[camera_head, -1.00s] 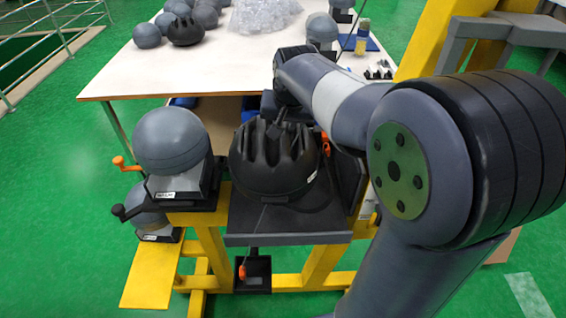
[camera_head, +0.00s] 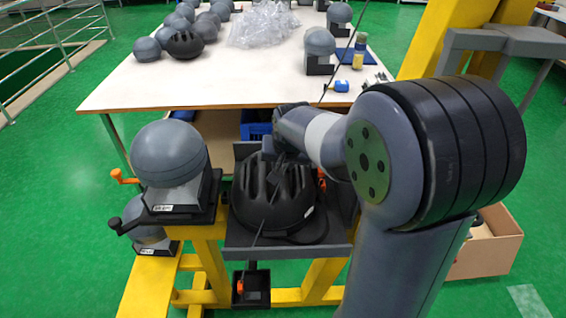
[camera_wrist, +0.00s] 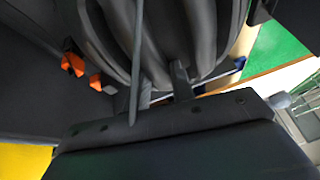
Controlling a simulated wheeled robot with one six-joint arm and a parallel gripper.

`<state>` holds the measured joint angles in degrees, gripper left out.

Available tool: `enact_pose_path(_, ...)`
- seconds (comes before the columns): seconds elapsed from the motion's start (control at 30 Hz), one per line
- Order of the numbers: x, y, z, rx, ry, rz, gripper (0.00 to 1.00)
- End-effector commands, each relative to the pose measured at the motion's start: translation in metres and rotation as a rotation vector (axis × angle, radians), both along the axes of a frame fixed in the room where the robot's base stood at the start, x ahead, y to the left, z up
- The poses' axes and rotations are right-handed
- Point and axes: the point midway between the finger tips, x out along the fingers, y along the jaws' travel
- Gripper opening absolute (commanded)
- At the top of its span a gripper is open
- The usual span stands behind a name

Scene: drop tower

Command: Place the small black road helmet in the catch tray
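The black helmet (camera_head: 268,200), with long ribs and vents, sits in the dark grey catch tray (camera_head: 290,252) on the yellow frame. Its ribbed crown faces up and a small white label shows at its right side. My gripper (camera_head: 277,168) is at the helmet's far upper edge, fingers pointing down at the shell. In the wrist view two fingers (camera_wrist: 165,88) reach to the helmet's ribs (camera_wrist: 195,40), a short gap between them. Whether they grip a rib or only stand beside it cannot be told.
A grey headform (camera_head: 170,155) stands left of the tray, with another lower down. A thin cable hangs in front of the helmet. The table (camera_head: 230,80) behind holds several headforms, another black helmet (camera_head: 185,44) and clear plastic wrap. A cardboard box (camera_head: 490,245) stands at right.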

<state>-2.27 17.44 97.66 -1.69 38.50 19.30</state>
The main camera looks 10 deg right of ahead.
Motion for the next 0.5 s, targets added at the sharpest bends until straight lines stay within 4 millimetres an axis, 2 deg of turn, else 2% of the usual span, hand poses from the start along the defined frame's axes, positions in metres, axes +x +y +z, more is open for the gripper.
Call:
enact_pose_path(0.03,-0.0001,0.0002,-0.0001,0.0,0.001,0.0,0.28)
enact_pose_path(0.23,-0.0002,0.0002,0.0,0.0,0.001,0.0,0.44)
enact_pose_path(0.5,-0.0001,0.0001,0.0019,0.0,0.001,0.0,0.44)
